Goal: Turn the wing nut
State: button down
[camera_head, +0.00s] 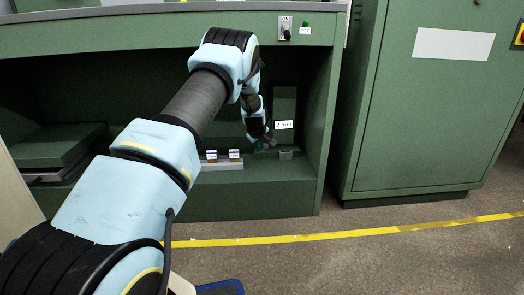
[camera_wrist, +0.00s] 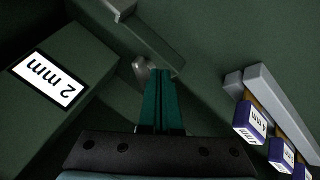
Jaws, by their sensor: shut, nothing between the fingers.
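A small grey metal piece (camera_wrist: 142,70), likely the wing nut, shows at the tips of my gripper (camera_wrist: 163,77) in the wrist view. Its shape is partly hidden by the green fingers, and I cannot tell whether they touch it. The fingers are together with nothing between them. In the head view my gripper (camera_head: 266,144) is low inside the green bench's opening, and the wing nut cannot be made out there.
A green block with a "2 mm" label (camera_wrist: 50,78) stands left of my fingers in the wrist view. A grey rack (camera_wrist: 275,100) with several blue-labelled pieces lies to the right. A green bar (camera_wrist: 150,38) lies just beyond the fingertips. The bench wall (camera_head: 318,130) is close on the right.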

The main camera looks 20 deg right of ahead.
jog(key=shift+w+d, duration=0.4)
jog(key=shift+d, duration=0.15)
jog(key=shift+s+d+r+n+y+p, duration=0.15)
jog(key=shift+d+n+y+p, duration=0.3)
jog(key=shift+n+p, duration=0.4)
